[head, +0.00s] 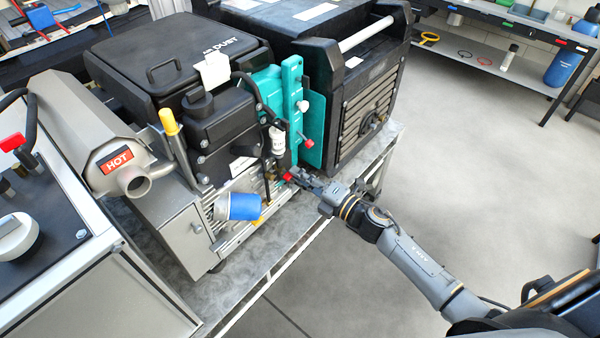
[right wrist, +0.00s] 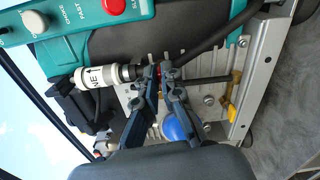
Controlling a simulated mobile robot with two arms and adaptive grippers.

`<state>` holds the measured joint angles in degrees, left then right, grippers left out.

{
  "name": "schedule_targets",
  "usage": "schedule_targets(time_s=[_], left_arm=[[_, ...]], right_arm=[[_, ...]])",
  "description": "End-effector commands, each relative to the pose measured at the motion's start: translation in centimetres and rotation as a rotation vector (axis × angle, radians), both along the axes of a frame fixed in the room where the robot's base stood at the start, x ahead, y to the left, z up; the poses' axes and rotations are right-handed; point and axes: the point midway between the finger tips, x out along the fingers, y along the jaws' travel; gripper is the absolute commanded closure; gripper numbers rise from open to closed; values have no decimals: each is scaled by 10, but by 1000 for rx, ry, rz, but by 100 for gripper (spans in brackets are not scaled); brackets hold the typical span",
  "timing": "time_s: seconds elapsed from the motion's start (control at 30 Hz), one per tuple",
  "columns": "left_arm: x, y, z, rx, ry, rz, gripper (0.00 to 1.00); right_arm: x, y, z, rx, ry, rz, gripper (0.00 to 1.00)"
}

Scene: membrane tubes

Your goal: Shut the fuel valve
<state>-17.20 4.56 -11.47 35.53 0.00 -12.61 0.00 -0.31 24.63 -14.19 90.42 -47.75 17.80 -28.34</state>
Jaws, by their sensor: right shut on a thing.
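My right gripper (head: 296,178) reaches in from the right to the front of the engine, low beside the teal panel. Its fingers (right wrist: 163,72) are closed on a small red handle (head: 287,176), which seems to be the fuel valve's. Only a sliver of red shows between the fingertips in the right wrist view, so the handle's angle is hidden. A white cylinder marked "NEW" (right wrist: 95,76), with a black end, lies just left of the fingertips there. My left gripper is not in view.
The teal panel (head: 292,100) carries a red knob (head: 308,143) above the gripper. A blue cylinder (head: 243,206) sticks out at the engine's lower front. A grey muffler marked "HOT" (head: 90,135) is at the left. The floor (head: 480,190) at the right is clear.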

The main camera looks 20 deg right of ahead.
Motion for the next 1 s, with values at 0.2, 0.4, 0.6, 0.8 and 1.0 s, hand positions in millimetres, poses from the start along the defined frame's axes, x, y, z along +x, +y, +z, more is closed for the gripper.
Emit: schedule_targets(time_s=[0.2,0.4,0.6,0.8,1.0], left_arm=[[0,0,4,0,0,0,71],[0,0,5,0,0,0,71],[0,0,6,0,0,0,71],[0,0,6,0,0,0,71],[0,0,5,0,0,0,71]], right_arm=[[0,-1,-1,92,54,-1,100],[0,-1,-2,137,80,-1,100],[0,-1,-3,152,89,-1,100],[0,-1,-3,152,89,-1,100],[0,-1,-3,152,89,-1,75]])
